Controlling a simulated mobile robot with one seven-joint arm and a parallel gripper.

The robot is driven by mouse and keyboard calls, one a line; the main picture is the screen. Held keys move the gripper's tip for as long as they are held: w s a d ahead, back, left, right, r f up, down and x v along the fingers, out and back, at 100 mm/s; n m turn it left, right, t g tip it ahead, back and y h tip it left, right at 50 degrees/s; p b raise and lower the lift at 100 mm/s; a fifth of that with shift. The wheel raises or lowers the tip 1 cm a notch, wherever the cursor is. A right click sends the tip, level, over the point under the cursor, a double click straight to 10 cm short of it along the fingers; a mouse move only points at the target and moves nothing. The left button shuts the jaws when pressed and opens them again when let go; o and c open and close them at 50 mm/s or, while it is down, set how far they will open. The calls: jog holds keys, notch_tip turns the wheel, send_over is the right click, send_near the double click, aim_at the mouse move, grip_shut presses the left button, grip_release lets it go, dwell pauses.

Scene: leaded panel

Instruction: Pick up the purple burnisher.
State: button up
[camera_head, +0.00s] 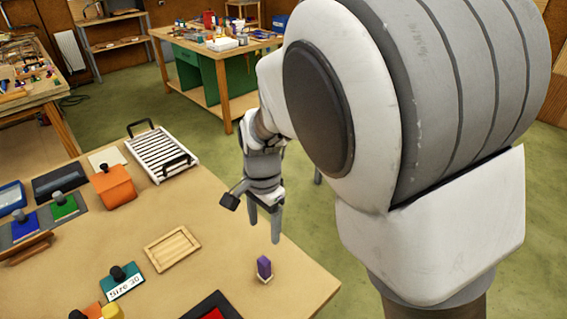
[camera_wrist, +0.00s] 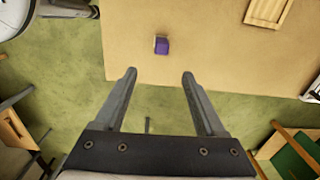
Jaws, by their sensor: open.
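The purple burnisher (camera_head: 264,267) stands on the tan table near its right edge in the head view, with a pale piece at its foot. In the wrist view the burnisher (camera_wrist: 161,45) lies beyond my fingertips, roughly midway between their lines. My gripper (camera_head: 264,226) hangs above and behind the burnisher in the head view, near the table's far right edge. Its two fingers are apart and empty, as the wrist view also shows (camera_wrist: 159,72). Nothing hides the burnisher.
A wooden tray (camera_head: 172,248) lies left of the burnisher. A black-and-red item (camera_head: 212,308) is at the front edge of the view. A white slatted rack (camera_head: 160,154), an orange block (camera_head: 113,185) and a "Size 30" holder (camera_head: 122,283) stand farther left. The tabletop around the burnisher is clear.

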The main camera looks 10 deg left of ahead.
aim_at(268, 260)
jog(key=f, duration=0.8)
jog(key=a+f, duration=0.1)
jog(key=f, duration=0.4)
jog(key=shift+f, duration=0.1)
jog(key=shift+w+d+f+p, duration=0.1)
jog(key=shift+f+p, duration=0.2)
jog(key=shift+f, duration=2.25)
grip_shut()
jog(key=shift+r, duration=0.1)
jog(key=shift+r, duration=0.45)
jog(key=r, duration=0.1)
jog(key=d+r, duration=0.1)
jog(key=r, duration=0.1)
jog(key=shift+w+r, duration=0.1)
jog(key=shift+r, duration=0.2)
jog(key=d+r+b, duration=0.1)
jog(key=d+r, duration=0.5)
jog(key=d, duration=0.4)
jog(key=shift+d+r, duration=0.2)
jog(key=shift+d, duration=0.15)
